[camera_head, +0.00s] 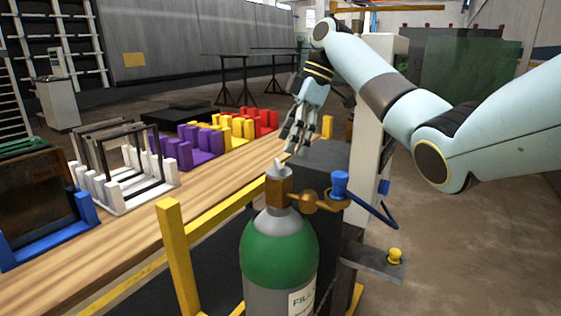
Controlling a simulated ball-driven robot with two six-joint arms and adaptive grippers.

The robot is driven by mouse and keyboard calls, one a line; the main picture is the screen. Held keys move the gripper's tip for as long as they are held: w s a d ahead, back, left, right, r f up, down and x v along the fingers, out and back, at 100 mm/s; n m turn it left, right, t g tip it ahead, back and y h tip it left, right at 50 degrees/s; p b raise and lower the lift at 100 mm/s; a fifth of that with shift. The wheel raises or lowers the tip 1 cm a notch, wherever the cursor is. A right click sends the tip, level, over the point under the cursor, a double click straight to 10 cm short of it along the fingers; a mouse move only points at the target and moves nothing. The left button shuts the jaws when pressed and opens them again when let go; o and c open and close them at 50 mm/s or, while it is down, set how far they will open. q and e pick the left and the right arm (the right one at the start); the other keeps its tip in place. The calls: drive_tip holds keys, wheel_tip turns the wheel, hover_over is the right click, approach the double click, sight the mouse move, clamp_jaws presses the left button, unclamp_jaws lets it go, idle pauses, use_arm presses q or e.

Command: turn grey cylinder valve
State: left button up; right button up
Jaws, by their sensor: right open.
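A gas cylinder (278,255) with a green shoulder and grey body stands upright at the bottom centre. Its brass valve (278,188) is on top, with a small grey tip. A brass side fitting (308,202) runs right from it to a blue knob (340,182). My right gripper (292,141) is open and empty, pointing down. It appears just above the valve tip in the picture; I cannot tell the exact gap in depth. My left gripper is out of view.
A wooden bench (130,240) runs along the left, bearing white, purple, yellow and red racks. A yellow rail (178,260) stands left of the cylinder. Floor is open at far right.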

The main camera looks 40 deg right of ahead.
sight(280, 163)
drive_tip(key=x, duration=0.5)
drive_tip(key=shift+c, duration=1.3)
drive_tip(key=c, duration=0.9)
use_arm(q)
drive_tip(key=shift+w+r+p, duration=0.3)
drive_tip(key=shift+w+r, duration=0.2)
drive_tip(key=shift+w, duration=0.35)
